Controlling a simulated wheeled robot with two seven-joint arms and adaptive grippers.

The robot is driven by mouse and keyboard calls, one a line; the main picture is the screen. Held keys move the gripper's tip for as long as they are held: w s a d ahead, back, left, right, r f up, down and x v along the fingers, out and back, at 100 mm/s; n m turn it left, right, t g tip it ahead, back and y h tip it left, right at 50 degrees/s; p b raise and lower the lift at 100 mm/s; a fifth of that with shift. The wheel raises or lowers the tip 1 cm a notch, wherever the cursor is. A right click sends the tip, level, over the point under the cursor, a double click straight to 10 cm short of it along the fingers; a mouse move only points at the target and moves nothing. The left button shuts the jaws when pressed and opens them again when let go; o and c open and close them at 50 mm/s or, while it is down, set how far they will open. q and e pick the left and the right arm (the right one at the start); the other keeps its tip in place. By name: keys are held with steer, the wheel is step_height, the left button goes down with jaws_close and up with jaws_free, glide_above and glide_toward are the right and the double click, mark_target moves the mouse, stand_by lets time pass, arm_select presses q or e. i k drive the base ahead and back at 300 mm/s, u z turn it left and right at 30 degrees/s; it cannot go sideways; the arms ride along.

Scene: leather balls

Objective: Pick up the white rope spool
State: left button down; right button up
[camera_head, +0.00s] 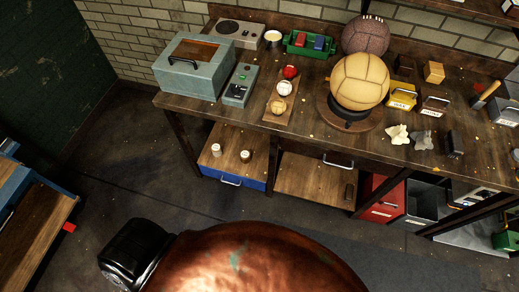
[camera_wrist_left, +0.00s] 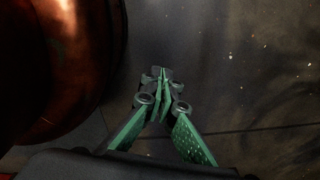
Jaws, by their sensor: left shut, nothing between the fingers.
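A small white rope spool (camera_head: 284,88) sits on a narrow wooden board (camera_head: 270,113) on the workbench, between a red spool (camera_head: 290,72) and a tan one (camera_head: 278,107). My left gripper (camera_wrist_left: 160,82) shows in the left wrist view, its green fingers closed together with nothing between them. It hangs over the dark floor, away from the bench, and no spool shows in that view. Neither gripper shows in the head view.
On the workbench (camera_head: 205,103), a grey-blue toolbox (camera_head: 183,80) and a small grey box (camera_head: 240,85) stand left of the board. A large tan ball (camera_head: 359,81) on a black stand is to the right. Two small white items (camera_head: 216,150) (camera_head: 245,155) stand on the lower shelf.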

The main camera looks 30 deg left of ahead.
mark_target(216, 148)
steer(key=z, duration=0.25)
steer(key=k, duration=1.1)
steer(key=u, duration=1.2)
steer(key=i, duration=0.5)
steer(key=z, duration=0.05)
